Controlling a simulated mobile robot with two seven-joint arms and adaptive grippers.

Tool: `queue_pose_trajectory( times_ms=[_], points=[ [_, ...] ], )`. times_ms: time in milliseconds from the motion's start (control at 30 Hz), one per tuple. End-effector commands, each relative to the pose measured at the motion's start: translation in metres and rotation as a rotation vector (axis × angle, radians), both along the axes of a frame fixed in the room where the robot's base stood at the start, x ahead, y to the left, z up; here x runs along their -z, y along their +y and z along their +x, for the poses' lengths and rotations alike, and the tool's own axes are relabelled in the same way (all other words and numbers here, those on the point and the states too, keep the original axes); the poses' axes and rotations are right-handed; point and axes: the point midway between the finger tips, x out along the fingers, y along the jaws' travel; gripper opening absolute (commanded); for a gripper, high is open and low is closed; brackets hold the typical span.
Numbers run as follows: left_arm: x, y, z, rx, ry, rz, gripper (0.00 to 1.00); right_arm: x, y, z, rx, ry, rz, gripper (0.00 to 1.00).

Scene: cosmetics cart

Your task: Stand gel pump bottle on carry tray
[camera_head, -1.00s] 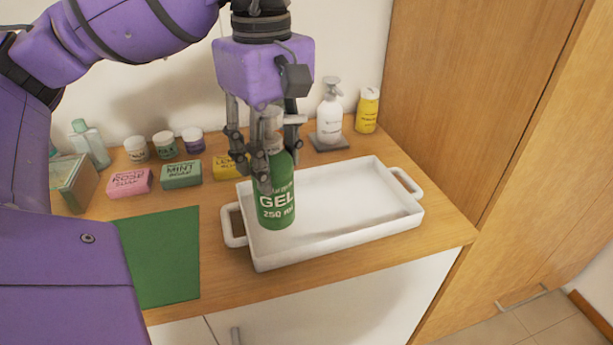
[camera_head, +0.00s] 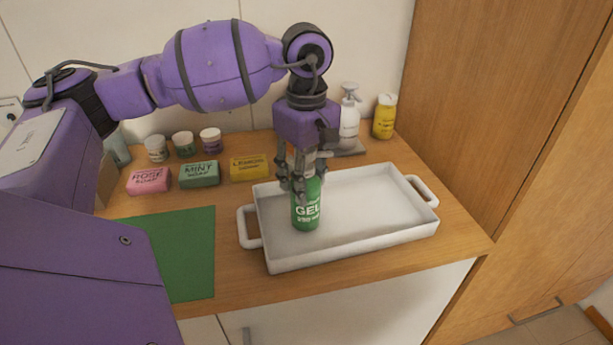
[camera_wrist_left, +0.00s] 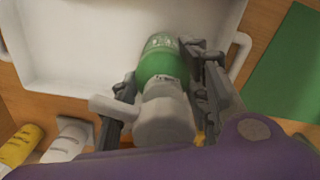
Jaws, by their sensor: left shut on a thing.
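The green gel pump bottle (camera_head: 307,215) is upright inside the left part of the white carry tray (camera_head: 375,241). Its base appears at or just above the tray floor; I cannot tell if it touches. My left gripper (camera_head: 299,184) points down from above and is shut on the bottle's upper part, hiding most of its neck and pump. In the left wrist view the bottle (camera_wrist_left: 160,62) sits between the fingers, its pale pump head toward the camera, with the tray (camera_wrist_left: 75,72) behind it. My right gripper is not in view.
Pink (camera_head: 148,181), mint (camera_head: 199,174) and yellow (camera_head: 249,168) soap boxes stand left of the tray, with small jars behind. A white pump bottle (camera_head: 349,124) and a yellow bottle (camera_head: 384,117) stand behind it. A green mat (camera_head: 182,250) lies front left. The tray's right part is empty.

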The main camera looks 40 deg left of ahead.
Motion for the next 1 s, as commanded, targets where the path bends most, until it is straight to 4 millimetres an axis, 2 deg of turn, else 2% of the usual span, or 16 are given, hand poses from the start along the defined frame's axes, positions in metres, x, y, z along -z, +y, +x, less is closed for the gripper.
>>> queue_pose_trajectory(
  times_ms=[367,400,500,833,1000],
  points=[
    [0.004,0.000,0.000,0.000,-0.002,-0.001,0.00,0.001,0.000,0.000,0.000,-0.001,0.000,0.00],
    [0.004,0.000,0.000,0.000,-0.001,0.000,0.47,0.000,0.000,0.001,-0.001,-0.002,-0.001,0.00],
    [0.004,0.000,0.000,0.000,-0.002,-0.001,0.60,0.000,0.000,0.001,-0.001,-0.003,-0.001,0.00],
    [0.002,0.000,0.000,0.000,-0.002,-0.001,0.62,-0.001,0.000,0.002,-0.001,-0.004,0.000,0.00],
    [-0.013,0.000,0.001,0.000,-0.005,-0.001,0.62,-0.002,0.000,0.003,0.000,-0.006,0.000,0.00]
  ],
)
